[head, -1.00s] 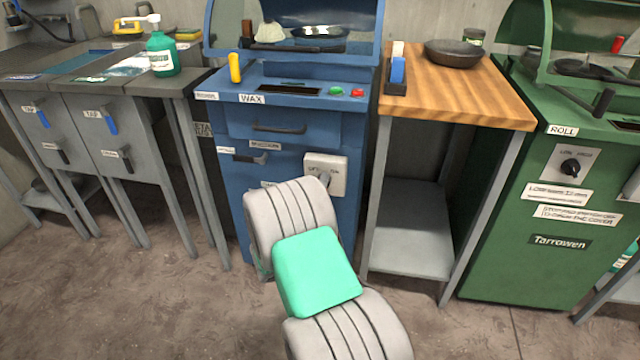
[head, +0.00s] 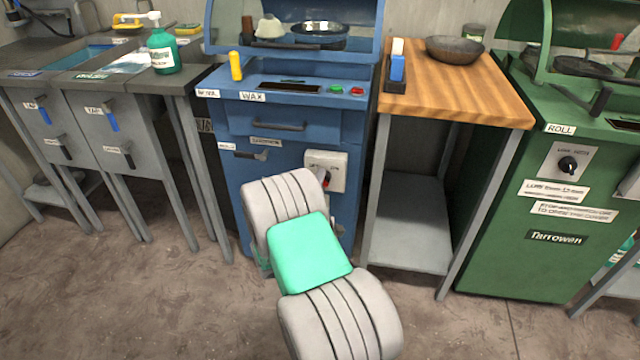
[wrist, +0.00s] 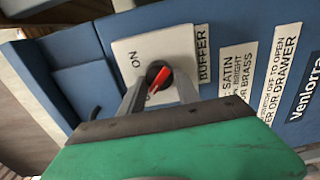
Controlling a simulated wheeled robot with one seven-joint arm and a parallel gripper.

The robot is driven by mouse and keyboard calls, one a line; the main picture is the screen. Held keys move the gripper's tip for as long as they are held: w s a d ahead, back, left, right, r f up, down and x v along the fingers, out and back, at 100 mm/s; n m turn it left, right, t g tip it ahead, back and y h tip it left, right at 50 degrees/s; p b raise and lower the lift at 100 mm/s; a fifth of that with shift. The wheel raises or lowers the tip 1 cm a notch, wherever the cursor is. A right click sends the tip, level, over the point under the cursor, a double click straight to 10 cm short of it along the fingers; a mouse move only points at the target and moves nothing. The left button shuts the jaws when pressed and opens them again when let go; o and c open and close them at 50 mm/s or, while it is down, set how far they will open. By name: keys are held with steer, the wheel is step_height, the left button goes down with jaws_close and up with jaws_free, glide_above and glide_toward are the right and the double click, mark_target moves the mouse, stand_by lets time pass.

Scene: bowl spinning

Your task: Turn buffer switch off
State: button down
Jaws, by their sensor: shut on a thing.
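The buffer switch is a dark round knob with a red pointer (wrist: 160,81) on a pale plate (wrist: 135,46). In the wrist view, the plate carries the word ON, and a second label nearer the fingers is mostly hidden. The red pointer slants from upper right to lower left, its lower end near that hidden label. My gripper (wrist: 159,90) has one finger on each side of the knob and is shut on it. In the head view, the switch plate (head: 339,166) is on the front of the blue machine, and my arm partly covers the area below it.
The blue machine (head: 290,120) has a drawer handle, a yellow lever and red and green buttons. A wooden-topped table (head: 450,98) stands close on its right, with a green machine (head: 545,235) beyond. Grey sink units (head: 125,150) stand on the left.

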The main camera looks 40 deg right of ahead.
steer(key=shift+s, duration=0.1)
steer(key=c, duration=1.1)
jaws_free()
steer(key=shift+d, duration=0.1)
steer(key=shift+c, duration=0.2)
steer(key=shift+o, duration=1.2)
steer(key=shift+a, duration=0.2)
steer(key=v, duration=0.7)
steer(key=shift+s+a, duration=0.2)
steer(key=shift+a, duration=0.05)
